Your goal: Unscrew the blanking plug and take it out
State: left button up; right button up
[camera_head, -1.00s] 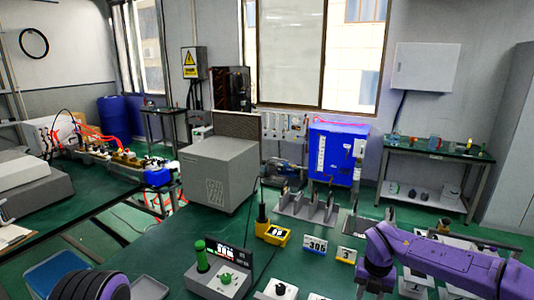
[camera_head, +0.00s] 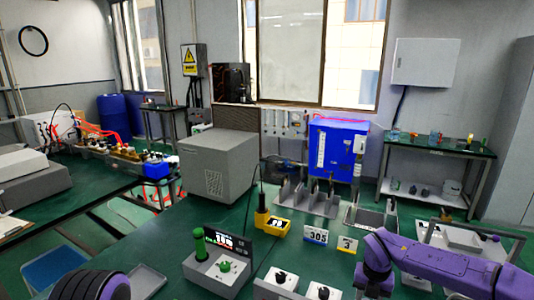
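I cannot make out the blanking plug in this view. A grey box (camera_head: 215,276) with a green knob, a green upright cylinder and a lit display stands on the green bench at the front centre. Beside it on the right are two small white units with black knobs (camera_head: 281,277). My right arm, purple, comes in from the right, and its gripper (camera_head: 368,288) points down at the bottom edge, right of these units. Its fingers are too small and cut off to show their opening. Only a dark purple part of my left arm shows at bottom left; its gripper is out of view.
A yellow handheld meter (camera_head: 272,224) stands behind the grey box. Number cards (camera_head: 316,235) and a rack with upright plates (camera_head: 308,200) are to its right. A large grey cabinet (camera_head: 220,165) stands behind. An empty grey tray (camera_head: 147,282) lies at front left.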

dwell(0.7)
grip_shut()
jog(key=shift+r, duration=0.15)
jog(key=shift+r+p, duration=1.85)
jog(key=shift+r, duration=1.1)
